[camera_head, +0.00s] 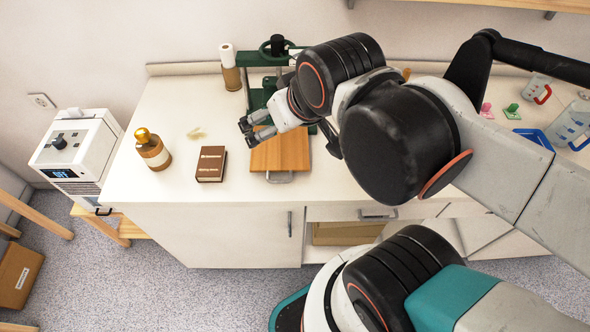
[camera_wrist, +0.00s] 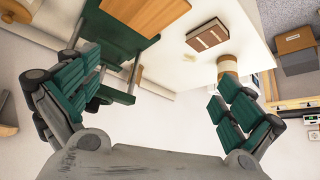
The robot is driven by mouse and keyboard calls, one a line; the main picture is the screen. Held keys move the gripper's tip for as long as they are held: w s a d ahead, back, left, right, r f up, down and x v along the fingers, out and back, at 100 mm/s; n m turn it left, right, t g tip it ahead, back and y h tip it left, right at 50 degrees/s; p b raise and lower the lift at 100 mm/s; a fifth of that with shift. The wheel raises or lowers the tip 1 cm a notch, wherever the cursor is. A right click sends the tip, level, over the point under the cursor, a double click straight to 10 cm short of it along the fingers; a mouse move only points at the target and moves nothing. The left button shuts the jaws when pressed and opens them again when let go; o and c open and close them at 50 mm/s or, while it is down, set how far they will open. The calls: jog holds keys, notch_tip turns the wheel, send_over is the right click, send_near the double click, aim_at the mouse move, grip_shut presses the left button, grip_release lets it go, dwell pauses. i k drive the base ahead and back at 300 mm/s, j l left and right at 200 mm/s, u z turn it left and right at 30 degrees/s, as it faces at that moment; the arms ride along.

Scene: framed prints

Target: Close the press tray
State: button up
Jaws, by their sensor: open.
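The press tray (camera_head: 282,150) is a wooden board with a metal handle (camera_head: 280,178) on its front edge. It sticks out toward the counter's front from the green press (camera_head: 262,62). My gripper (camera_head: 248,130) is open and empty, near the tray's left back side in the head view. I cannot tell whether it touches the tray. In the wrist view the fingers of my gripper (camera_wrist: 155,80) are spread wide. The tray (camera_wrist: 150,10) shows there at the top edge, and the green press (camera_wrist: 108,35) is close to the left finger. My arm hides part of the press in the head view.
A brown book (camera_head: 211,164), a bottle with a gold cap (camera_head: 152,150) and a paper-topped brown cylinder (camera_head: 230,68) stand left of the tray. A white device (camera_head: 75,150) is beyond the counter's left end. Pitchers and a blue tray (camera_head: 534,138) are at right.

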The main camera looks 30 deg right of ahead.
aim_at(289, 151)
jog(key=k+l+u, duration=0.8)
jog(key=l, duration=0.1)
